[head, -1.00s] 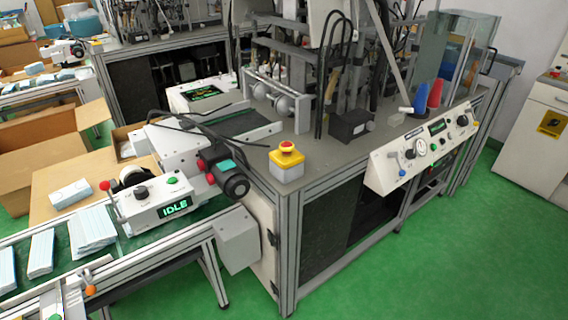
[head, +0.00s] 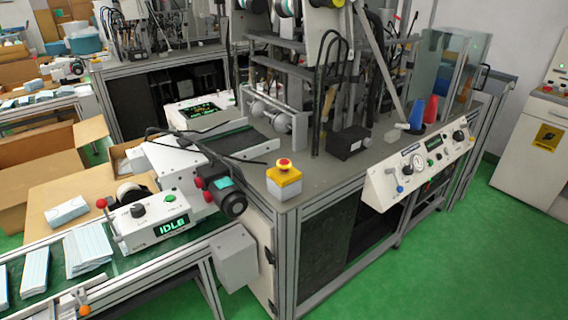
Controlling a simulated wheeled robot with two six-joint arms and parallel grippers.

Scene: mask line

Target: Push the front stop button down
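A red mushroom stop button (head: 285,164) sits on a yellow and grey box (head: 284,183) at the front corner of the grey machine table. I cannot tell from here whether the button is up or pressed in. Neither of my grippers shows in the head view.
A white control panel (head: 420,168) with knobs hangs on the table's right front. A unit with a green lit display (head: 171,226) and a dark motor (head: 232,203) stand left of the stop box. The green floor (head: 440,265) is clear at front right.

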